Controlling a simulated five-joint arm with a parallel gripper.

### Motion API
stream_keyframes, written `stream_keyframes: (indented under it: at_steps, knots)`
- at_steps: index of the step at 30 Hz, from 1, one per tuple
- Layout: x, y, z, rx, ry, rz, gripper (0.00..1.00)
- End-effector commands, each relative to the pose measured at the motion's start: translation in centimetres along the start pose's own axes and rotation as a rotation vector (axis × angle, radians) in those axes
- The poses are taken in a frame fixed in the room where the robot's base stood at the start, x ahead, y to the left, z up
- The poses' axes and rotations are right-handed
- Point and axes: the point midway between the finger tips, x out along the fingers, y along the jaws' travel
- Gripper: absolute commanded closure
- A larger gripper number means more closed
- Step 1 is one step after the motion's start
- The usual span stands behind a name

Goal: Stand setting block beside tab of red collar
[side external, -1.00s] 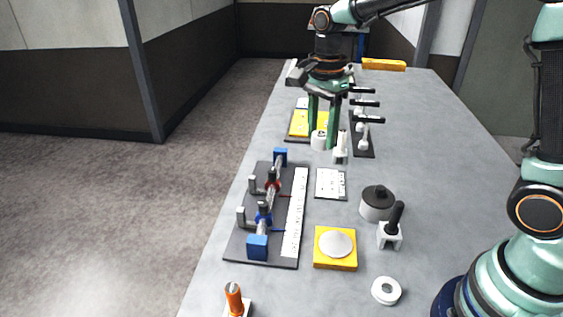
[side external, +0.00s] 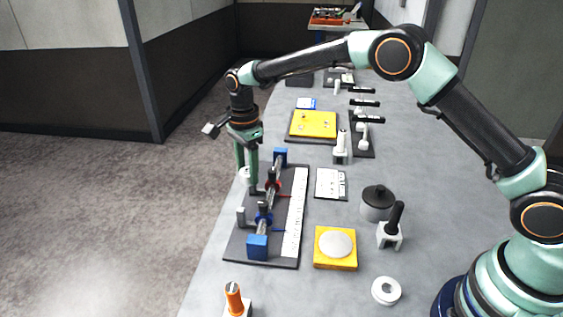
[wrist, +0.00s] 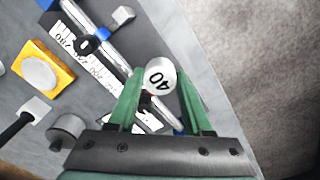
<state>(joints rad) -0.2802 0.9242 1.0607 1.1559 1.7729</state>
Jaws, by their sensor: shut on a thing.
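My gripper (side external: 247,177) is shut on the setting block (side external: 244,176), a short white cylinder. In the wrist view the block (wrist: 158,82) shows "40" on its end, between my green fingers. It is held over the left side of the dark rail fixture (side external: 234,249). The red collar (side external: 273,185) sits on the fixture's rod, just right of my fingers. Its grey tab lies around my fingertips and is largely hidden; in the wrist view the block covers that area. I cannot tell whether the block touches the base or the tab.
A blue collar (side external: 263,218) with a grey tab (side external: 240,216) sits nearer on the same rod. A white scale (side external: 296,215) runs along the fixture. To the right are a white card (side external: 330,184), a yellow block with a pale disc (side external: 336,258) and a grey knobbed weight (side external: 376,207).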

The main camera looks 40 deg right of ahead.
Motion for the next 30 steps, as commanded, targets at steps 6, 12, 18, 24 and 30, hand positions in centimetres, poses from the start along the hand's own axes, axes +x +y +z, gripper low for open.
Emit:
stream_keyframes:
  at_steps: [6, 12, 18, 24, 30]
  knots:
    - [-0.1, 0.0, 0.0, 0.0, 0.0, -0.002, 0.99]
    - [0.5, 0.0, 0.0, 0.0, 0.0, 0.0, 0.99]
    - [2.0, 0.0, 0.0, 0.0, 0.0, 0.001, 0.99]
    - [3.8, 0.0, 0.0, 0.0, 0.0, 0.0, 0.99]
    - [5.0, 0.0, 0.0, 0.0, 0.0, -0.001, 0.99]
